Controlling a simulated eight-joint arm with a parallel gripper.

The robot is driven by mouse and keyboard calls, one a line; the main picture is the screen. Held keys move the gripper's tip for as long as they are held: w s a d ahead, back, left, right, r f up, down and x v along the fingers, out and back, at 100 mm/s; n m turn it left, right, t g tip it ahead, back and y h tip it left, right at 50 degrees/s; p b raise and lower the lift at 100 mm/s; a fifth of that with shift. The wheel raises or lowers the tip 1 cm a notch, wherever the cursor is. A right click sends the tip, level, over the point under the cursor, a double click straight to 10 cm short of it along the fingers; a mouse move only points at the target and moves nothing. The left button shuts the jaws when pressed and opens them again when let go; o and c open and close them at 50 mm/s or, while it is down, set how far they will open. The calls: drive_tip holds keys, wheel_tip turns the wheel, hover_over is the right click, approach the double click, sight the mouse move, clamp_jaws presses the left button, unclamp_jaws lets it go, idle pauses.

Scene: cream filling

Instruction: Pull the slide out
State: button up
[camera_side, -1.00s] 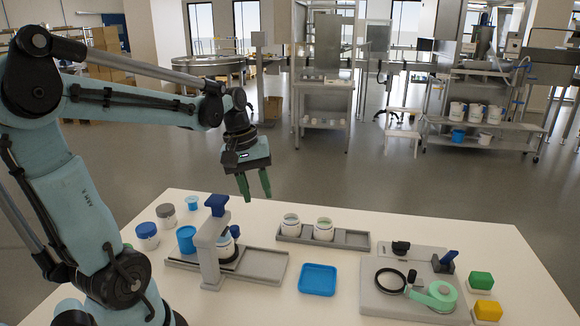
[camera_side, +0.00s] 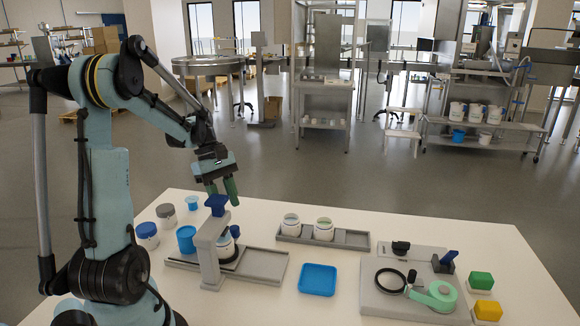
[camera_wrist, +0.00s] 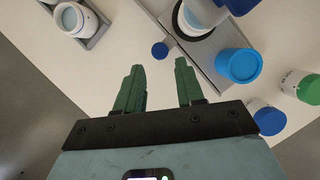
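My gripper (camera_side: 222,190) is open and empty, with its two green fingers pointing down behind and above the blue-topped grey press (camera_side: 208,250). In the wrist view my gripper (camera_wrist: 160,64) has its fingers spread apart. A small round blue knob (camera_wrist: 160,50) shows beyond the gap between the fingertips, at the edge of the grey press base (camera_wrist: 205,52); it looks like the slide's knob. The fingers do not appear to touch it. A white jar (camera_wrist: 190,20) stands at the press, and in the side view the press column partly hides it. The slide itself is mostly hidden.
A blue cup (camera_side: 187,238) stands left of the press, with a blue-lidded jar (camera_side: 147,232) and a grey-lidded jar (camera_side: 166,212) farther left. A grey tray (camera_side: 348,238) with two jars is to the right. A blue dish (camera_side: 317,279) lies in front.

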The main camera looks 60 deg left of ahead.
sight(234, 227)
drive_tip(key=x, duration=0.6)
drive_tip(key=shift+d+f, duration=0.1)
drive_tip(key=shift+f, duration=0.15)
clamp_jaws()
